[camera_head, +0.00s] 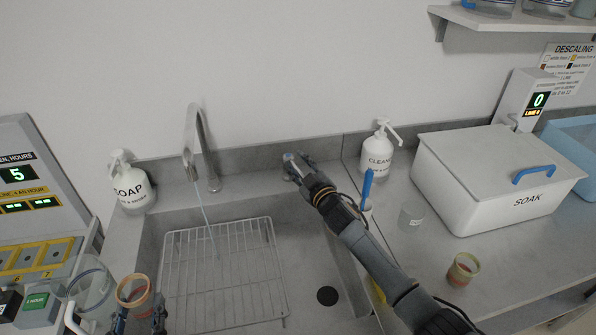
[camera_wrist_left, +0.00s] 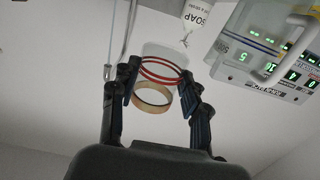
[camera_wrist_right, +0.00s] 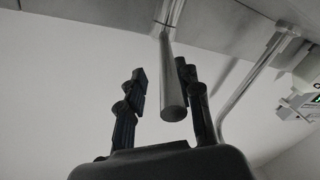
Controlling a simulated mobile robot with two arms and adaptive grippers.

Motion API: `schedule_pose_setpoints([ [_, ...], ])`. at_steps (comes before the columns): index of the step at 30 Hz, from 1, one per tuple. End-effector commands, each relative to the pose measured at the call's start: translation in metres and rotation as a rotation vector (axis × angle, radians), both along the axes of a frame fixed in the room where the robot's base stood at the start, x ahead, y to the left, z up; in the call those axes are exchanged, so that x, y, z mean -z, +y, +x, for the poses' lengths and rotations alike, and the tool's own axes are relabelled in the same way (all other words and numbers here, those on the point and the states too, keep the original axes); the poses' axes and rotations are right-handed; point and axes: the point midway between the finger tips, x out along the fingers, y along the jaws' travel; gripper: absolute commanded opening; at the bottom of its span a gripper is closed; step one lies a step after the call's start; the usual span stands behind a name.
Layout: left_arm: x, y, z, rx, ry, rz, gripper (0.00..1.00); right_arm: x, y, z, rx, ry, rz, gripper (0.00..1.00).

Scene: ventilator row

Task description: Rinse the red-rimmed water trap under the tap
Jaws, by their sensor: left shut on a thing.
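The red-rimmed water trap (camera_head: 133,291) is at the lower left of the head view, left of the wire rack. My left gripper (camera_head: 138,325) is shut on it; the left wrist view shows its red rings (camera_wrist_left: 160,71) between the fingers and a tan ring inside. The tap (camera_head: 195,140) has a thin pale stream (camera_head: 206,215) falling from its spout onto the rack. The trap is apart from the stream, to its left. My right gripper (camera_head: 297,170) is at the sink's back edge, its fingers apart around a metal lever (camera_wrist_right: 173,85).
A wire rack (camera_head: 222,270) lies in the sink, with a drain (camera_head: 327,296) beside it. A soap bottle (camera_head: 131,185) stands behind left, a cleaner bottle (camera_head: 380,150) behind right. A clear jar (camera_head: 90,287) is near the trap. A yellow-rimmed cup (camera_head: 462,269) and soak box (camera_head: 497,185) stand right.

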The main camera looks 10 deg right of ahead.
Motion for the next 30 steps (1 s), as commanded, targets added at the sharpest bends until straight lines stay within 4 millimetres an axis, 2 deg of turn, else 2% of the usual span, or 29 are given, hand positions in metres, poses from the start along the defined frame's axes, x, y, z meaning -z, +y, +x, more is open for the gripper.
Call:
schedule_pose_setpoints([
  [1, 0.000, 0.000, 0.000, 0.000, 0.000, 0.000, 0.14, -0.014, -0.001, 0.001, -0.001, -0.008, -0.004, 0.34],
  [6, 0.000, 0.000, 0.000, 0.000, 0.000, 0.000, 0.14, -0.046, 0.000, 0.001, -0.001, -0.006, -0.004, 0.34],
  [12, 0.000, 0.000, 0.000, 0.000, 0.000, 0.000, 0.14, -0.069, 0.000, 0.001, 0.000, -0.003, -0.002, 0.34],
  [30, 0.000, 0.000, 0.000, 0.000, 0.000, 0.000, 0.14, -0.073, 0.000, 0.001, 0.000, 0.000, -0.001, 0.34],
])
